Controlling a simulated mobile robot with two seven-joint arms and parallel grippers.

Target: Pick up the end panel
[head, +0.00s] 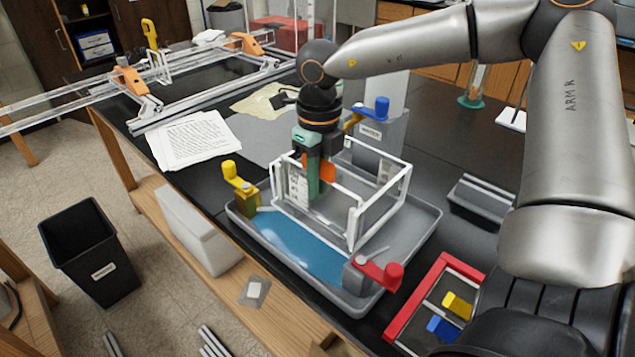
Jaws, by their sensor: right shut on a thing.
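My right gripper (314,182) points down at the left end of a white open box frame (352,228). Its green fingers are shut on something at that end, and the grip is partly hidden. A pale upright panel with dark marks (297,187) shows beside the fingers; I take it for the end panel. An orange piece (321,168) sits against the fingers. The white frame stands in a grey tray (428,224) with a blue surface (300,248) inside it. My left gripper is not in view.
Clamps with yellow (231,170), blue (377,107) and red (391,275) handles stand around the frame. Papers (192,140) and a rail assembly (205,92) lie to the left. A red-edged tray (404,311) is at front right. A black bin (90,262) stands on the floor.

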